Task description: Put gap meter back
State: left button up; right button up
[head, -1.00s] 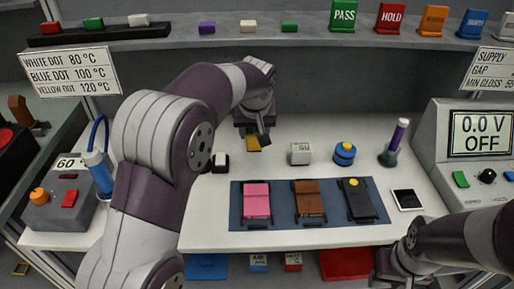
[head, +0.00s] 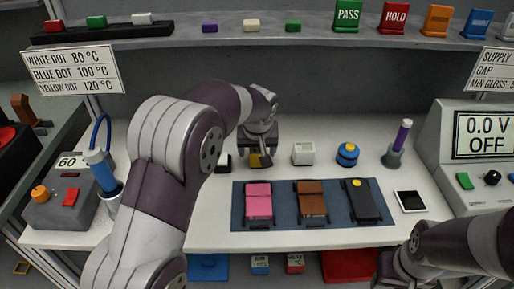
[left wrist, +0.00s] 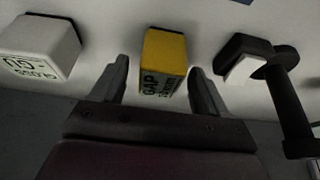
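The gap meter (head: 256,161) is a small yellow box at the back left of the white table. In the left wrist view the gap meter (left wrist: 164,56) shows its yellow face and a dark label reading GAP. My left gripper (head: 262,150) is over it, pointing down. Its fingers (left wrist: 162,80) are open on either side of the box, with a visible gap at the left finger and a narrow one at the right. My right gripper (head: 390,268) is low at the right edge, its fingers not clear.
A white gloss meter (head: 304,153) stands right of the gap meter, and a black-and-white item (head: 223,163) stands left. Beyond are a blue round item (head: 347,154) and a purple-handled tool (head: 400,138). A blue mat (head: 285,222) holding three modules lies in front.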

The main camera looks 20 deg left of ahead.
pick_arm(q)
jog(key=p+v, duration=0.1)
jog(key=v, duration=1.1)
jog(key=shift+r, duration=0.15)
jog(key=shift+w, duration=0.1)
